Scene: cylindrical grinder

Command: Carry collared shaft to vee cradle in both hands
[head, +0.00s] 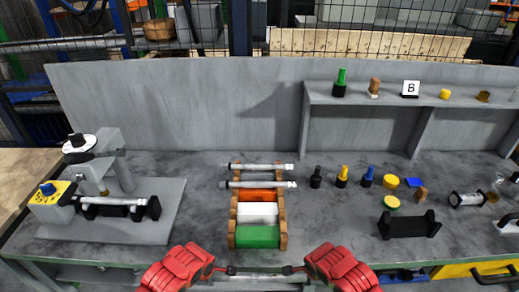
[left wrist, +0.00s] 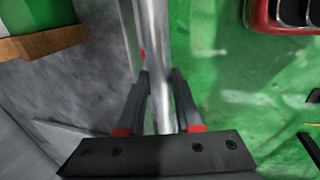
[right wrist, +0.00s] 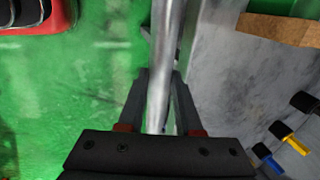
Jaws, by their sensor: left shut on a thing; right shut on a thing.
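The collared shaft (head: 258,274) is a long silvery bar, held level across the front edge of the bench. My left gripper (head: 216,271) is shut on its left part and my right gripper (head: 299,270) is shut on its right part. In the left wrist view, the bar (left wrist: 153,50) runs between the left fingers (left wrist: 160,98). In the right wrist view, it also runs (right wrist: 166,50) between the right fingers (right wrist: 157,98). The black vee cradle (head: 406,226), with notched upright ends, stands empty on the bench to the right. The shaft's collar is not clear.
A wooden rack (head: 284,222) with orange, white and green panels bears two more shafts (head: 256,167) at its back. A grinder (head: 100,165) with a mounted shaft stands left.

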